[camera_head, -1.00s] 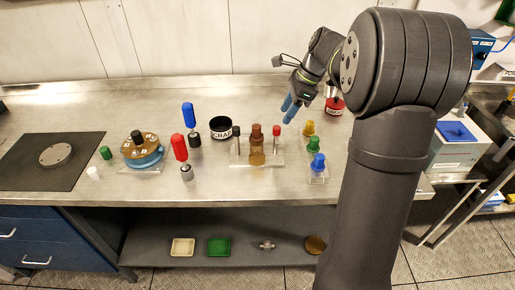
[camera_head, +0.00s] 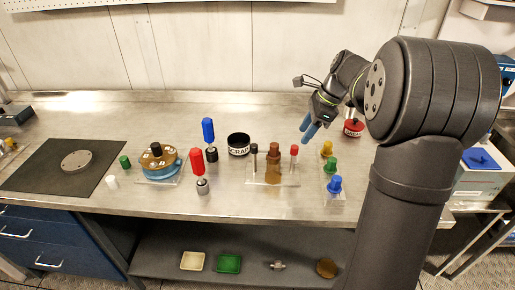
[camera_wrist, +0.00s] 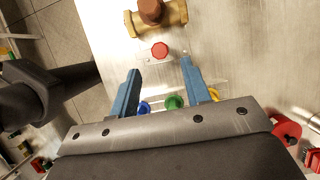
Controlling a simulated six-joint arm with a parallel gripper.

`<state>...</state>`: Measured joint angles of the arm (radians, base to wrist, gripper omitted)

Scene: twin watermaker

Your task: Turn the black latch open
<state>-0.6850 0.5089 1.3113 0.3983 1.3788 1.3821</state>
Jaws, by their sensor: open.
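A black-topped post (camera_head: 254,155) stands at the left of a small clear stand (camera_head: 288,180). A brown and amber brass fitting (camera_head: 273,160) is in its middle and a red-topped post (camera_head: 294,152) at its right. A black knob (camera_head: 155,149) also tops a round blue-and-tan device (camera_head: 160,165) further left; I cannot tell which black part is the latch. My gripper (camera_head: 307,132) is open and empty, above and behind the stand's right side. In the wrist view, the red top (camera_wrist: 160,50) shows just beyond the blue fingertips (camera_wrist: 160,68), and the brass fitting (camera_wrist: 158,18) beyond it. The black-topped post is out of that view.
Yellow, green and blue knobs (camera_head: 331,166) stand right of the stand. A black SCRAP cup (camera_head: 238,145) and blue-handled and red-handled tools (camera_head: 197,162) stand left. A red container (camera_head: 353,128) is behind right. Bare counter lies behind the stand.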

